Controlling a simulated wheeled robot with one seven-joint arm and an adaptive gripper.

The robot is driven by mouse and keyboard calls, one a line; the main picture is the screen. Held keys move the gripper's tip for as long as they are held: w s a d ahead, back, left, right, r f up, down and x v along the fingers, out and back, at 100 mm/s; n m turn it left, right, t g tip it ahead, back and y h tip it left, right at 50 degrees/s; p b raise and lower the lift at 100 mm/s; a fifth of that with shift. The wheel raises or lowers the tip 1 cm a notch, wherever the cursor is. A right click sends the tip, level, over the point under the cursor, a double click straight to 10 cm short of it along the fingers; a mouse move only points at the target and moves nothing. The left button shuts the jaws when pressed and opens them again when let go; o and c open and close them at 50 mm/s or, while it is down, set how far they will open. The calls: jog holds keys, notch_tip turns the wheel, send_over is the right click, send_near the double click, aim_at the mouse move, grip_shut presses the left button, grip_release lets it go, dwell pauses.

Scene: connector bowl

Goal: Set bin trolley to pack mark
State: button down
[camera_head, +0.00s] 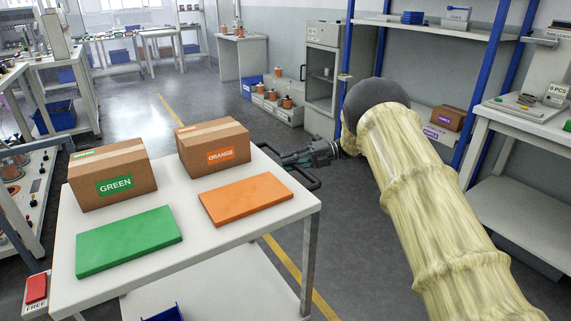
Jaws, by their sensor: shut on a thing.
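The bin trolley (190,205) is a white-topped cart at the lower left, with a grey leg (309,262), a lower shelf and a black push handle (314,184) on its right side. On its top are a GREEN-labelled box (112,172), an ORANGE-labelled box (213,146), a green slab (128,240) and an orange slab (246,199). My gripper (290,160) is at the right side of the trolley, shut on the handle; the exact contact is small and partly hidden. I cannot make out a labelled pack mark.
A yellow floor line (284,258) runs beside and behind the trolley. A blue-posted rack (497,60) and a white bench (530,122) stand at the right. A grey cabinet (322,75) is behind. Workbenches line the left. Open grey floor (365,225) lies right of the trolley.

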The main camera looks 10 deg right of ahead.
jog(key=shift+d+f, duration=0.1)
jog(key=shift+d, duration=0.1)
jog(key=c, duration=1.3)
grip_release()
jog(key=shift+d, duration=0.25)
jog(key=shift+a, duration=0.3)
jog(key=d, duration=0.4)
jog(key=d+r, duration=0.1)
jog(key=d, duration=0.3)
jog(key=d+r, duration=0.1)
jog(key=d, duration=0.3)
jog(key=shift+s+r, duration=0.1)
